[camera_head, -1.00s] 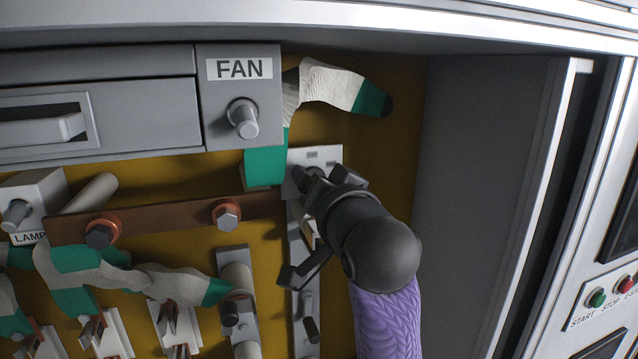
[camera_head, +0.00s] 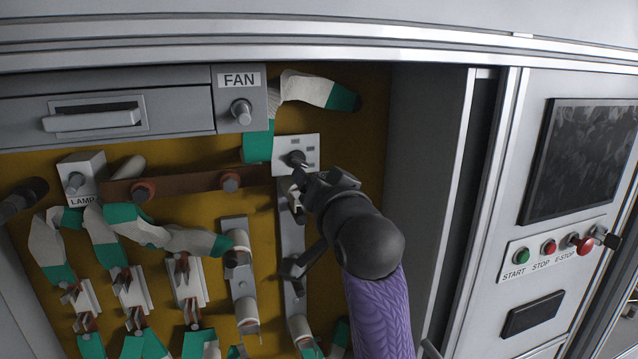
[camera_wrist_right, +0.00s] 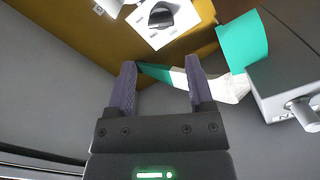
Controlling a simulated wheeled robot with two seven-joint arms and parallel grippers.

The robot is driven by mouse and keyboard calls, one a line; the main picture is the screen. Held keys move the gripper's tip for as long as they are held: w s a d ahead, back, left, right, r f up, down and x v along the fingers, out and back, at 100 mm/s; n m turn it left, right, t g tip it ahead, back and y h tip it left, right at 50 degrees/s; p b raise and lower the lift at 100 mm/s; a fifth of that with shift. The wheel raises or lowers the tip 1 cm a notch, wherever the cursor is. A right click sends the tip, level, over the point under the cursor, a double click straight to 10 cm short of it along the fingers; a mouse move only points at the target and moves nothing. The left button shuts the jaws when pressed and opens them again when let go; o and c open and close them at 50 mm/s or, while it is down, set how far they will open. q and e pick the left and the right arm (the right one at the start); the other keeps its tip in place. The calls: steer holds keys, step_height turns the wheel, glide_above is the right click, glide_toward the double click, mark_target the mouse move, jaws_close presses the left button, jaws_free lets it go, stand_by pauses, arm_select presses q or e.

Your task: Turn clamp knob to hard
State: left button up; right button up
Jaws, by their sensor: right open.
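The clamp knob (camera_head: 296,158) is small and black on a white plate (camera_head: 311,142) with small marks too tiny to read. It sits right of the FAN box, at the end of the copper bar. My right gripper (camera_head: 303,182) is just below and in front of it, apart from it. In the wrist view the right gripper's purple fingers (camera_wrist_right: 160,66) are spread with nothing between them. The knob (camera_wrist_right: 160,15) shows beyond the fingertips, near the top edge. I cannot make out my left gripper.
The FAN box (camera_head: 240,97) and a green-and-white cable (camera_head: 315,90) are close by the plate. A copper bar (camera_head: 190,182) and several fuse clips lie left and below. The cabinet's grey side wall (camera_head: 425,150) stands right. A button panel (camera_head: 550,247) is farther right.

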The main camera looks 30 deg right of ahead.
steer(key=s+a+f+n+g+y, duration=0.1)
steer(key=s+a+f+n+g, duration=0.1)
steer(key=f, duration=0.5)
steer(key=s+a+f+n+g+y, duration=0.1)
steer(key=s+a+f+n+g, duration=0.15)
steer(key=f, duration=0.45)
steer(key=s+a+f+n+g+y, duration=0.1)
steer(key=s+f+g, duration=0.15)
steer(key=f, duration=0.45)
steer(key=s+a+f+n+g+y+b, duration=0.1)
steer(key=s+a+f+n+g, duration=0.25)
steer(key=s+f, duration=0.55)
steer(key=s+a+f+n+g+b, duration=0.15)
steer(key=s+f+g, duration=0.25)
steer(key=s+f, duration=0.5)
steer(key=s+f+b, duration=0.3)
steer(key=f+b, duration=0.9)
steer(key=f, duration=1.6)
steer(key=s+d+f+g+b, duration=0.1)
steer(key=s+f+b, duration=0.5)
steer(key=f, duration=0.6)
steer(key=s+d+f+g+b, duration=0.1)
steer(key=s+d+f+b, duration=0.1)
steer(key=s+f+b, duration=0.5)
step_height(320, 180, down, 5)
steer(key=shift+s+f+n, duration=0.1)
steer(key=shift+s+n, duration=0.35)
steer(key=shift+s, duration=0.35)
